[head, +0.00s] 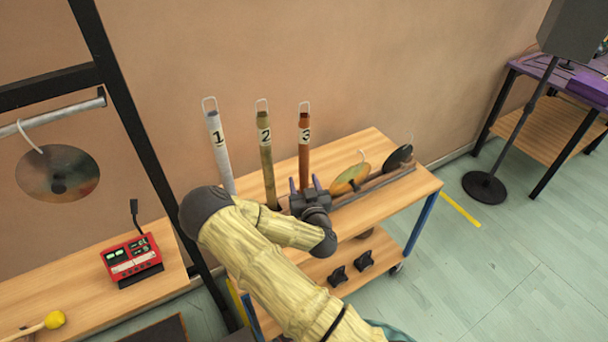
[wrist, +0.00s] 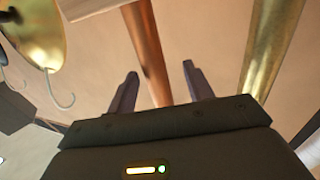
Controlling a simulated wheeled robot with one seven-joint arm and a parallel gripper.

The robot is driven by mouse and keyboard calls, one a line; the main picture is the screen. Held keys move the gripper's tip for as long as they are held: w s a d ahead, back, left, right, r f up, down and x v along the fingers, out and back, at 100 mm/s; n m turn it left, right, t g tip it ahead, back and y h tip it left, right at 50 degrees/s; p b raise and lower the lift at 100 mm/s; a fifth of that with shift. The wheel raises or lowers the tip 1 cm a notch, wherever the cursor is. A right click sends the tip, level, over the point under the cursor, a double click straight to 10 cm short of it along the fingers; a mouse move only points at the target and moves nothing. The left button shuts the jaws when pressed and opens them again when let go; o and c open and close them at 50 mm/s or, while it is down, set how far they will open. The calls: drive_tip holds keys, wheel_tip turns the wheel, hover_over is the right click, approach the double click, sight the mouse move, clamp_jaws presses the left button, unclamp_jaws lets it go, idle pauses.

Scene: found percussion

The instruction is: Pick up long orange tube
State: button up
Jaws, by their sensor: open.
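The long orange tube (head: 304,146) stands upright on the cart against the wall, with a white label marked 3 and a wire loop on top. My gripper (head: 305,185) is in front of its lower part in the head view and hides its base. In the wrist view the orange tube (wrist: 149,55) runs between the two open fingers of my gripper (wrist: 160,84). I cannot tell how deep it lies between them. No finger visibly presses on it.
An olive tube (head: 267,160) marked 2 stands close left, with a pale tube (head: 220,150) marked 1 beyond it. A gold cymbal (head: 350,179) and a dark disc (head: 398,157) stand in a rack to the right. The cart top (head: 385,213) is bare in front of them.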

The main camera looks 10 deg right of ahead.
sight(305, 178)
drive_tip(key=w, duration=0.2)
drive_tip(key=w+p, duration=0.1)
drive_tip(key=shift+w+d+r, duration=0.3)
drive_tip(key=shift+w+r, duration=0.05)
drive_tip(key=shift+r, duration=0.05)
drive_tip(key=shift+w+f, duration=0.1)
drive_tip(key=shift+w, duration=0.45)
clamp_jaws()
